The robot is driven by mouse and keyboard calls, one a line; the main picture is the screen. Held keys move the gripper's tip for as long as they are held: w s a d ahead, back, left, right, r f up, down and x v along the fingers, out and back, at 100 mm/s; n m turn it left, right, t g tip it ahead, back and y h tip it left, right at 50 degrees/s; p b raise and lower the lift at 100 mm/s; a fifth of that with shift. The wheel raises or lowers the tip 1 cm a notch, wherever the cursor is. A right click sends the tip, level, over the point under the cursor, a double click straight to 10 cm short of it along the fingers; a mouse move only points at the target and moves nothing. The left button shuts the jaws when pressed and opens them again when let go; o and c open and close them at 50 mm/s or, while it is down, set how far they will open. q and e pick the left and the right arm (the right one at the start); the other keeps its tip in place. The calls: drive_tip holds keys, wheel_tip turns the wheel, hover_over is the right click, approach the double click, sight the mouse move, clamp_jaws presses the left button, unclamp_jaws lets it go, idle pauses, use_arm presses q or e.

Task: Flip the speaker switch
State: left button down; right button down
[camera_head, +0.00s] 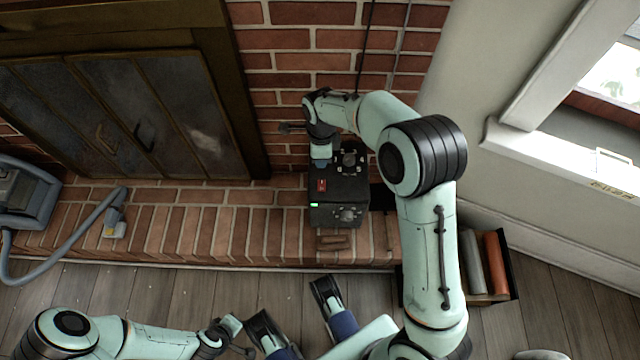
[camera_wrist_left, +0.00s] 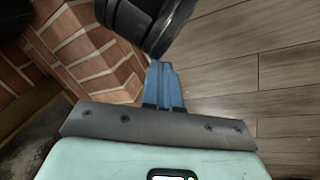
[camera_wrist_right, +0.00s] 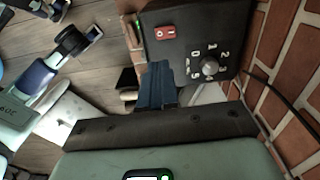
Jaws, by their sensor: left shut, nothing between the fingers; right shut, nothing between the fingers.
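The speaker (camera_head: 340,213) is a black box on the brick hearth. Its red rocker switch (camera_head: 321,186) sits on the left of its top panel, with a small green light nearby. The right wrist view shows the red switch (camera_wrist_right: 165,33) with white marks, above and left of a round dial (camera_wrist_right: 209,67). My right gripper (camera_head: 321,163) is over the far part of the speaker, just beyond the switch; its blue fingers (camera_wrist_right: 157,85) are shut and empty, apart from the switch in the wrist view. My left gripper (camera_wrist_left: 163,85) is shut and empty, low above the wooden floor.
A brick wall rises behind the speaker. A dark fireplace door (camera_head: 150,115) is to the left. A grey-blue device with a hose (camera_head: 110,205) lies at the far left. A box with rolls (camera_head: 485,265) stands right of the hearth.

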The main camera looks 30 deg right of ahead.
sight(321, 189)
use_arm(q)
drive_tip(key=shift+w, duration=0.15)
